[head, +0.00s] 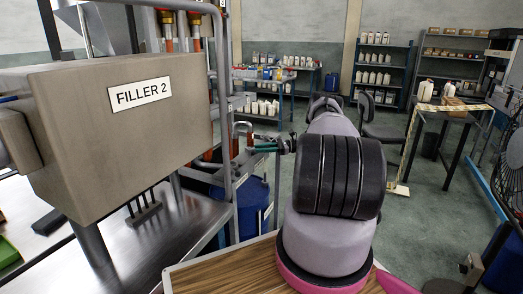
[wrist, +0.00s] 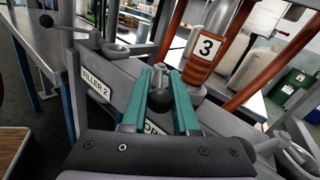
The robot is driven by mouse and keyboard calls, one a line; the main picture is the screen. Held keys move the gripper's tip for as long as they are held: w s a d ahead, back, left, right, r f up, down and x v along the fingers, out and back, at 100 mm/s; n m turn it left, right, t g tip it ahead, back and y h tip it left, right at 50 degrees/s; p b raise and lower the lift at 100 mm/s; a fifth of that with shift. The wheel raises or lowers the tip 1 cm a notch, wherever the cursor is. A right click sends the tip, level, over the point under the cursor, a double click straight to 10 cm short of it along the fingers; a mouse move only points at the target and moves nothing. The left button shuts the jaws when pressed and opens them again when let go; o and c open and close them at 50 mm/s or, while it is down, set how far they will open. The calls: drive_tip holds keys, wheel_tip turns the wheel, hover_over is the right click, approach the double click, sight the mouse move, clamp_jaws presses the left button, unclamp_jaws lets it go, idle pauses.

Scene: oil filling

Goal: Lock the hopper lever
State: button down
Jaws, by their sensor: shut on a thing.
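My gripper (wrist: 160,92) has two teal fingers, closed around the black ball knob (wrist: 159,101) of the hopper lever in the wrist view. The knob sits between the fingers, in front of a grey metal bar. A small label (wrist: 152,130) behind the fingers is partly hidden; only the letters "OP" can be read. In the head view my gripper (head: 266,148) reaches left to the filler frame, and the knob is too small to make out there.
A large box marked FILLER 2 (head: 125,125) stands at the left, above a metal table. Another black knob (wrist: 46,20) is at the left. Shelves (head: 384,70) line the far wall.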

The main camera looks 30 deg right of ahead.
drive_tip(key=shift+w+g, duration=0.1)
drive_tip(key=shift+g, duration=0.2)
drive_tip(key=c, duration=0.7)
unclamp_jaws()
drive_tip(key=shift+v, duration=5.35)
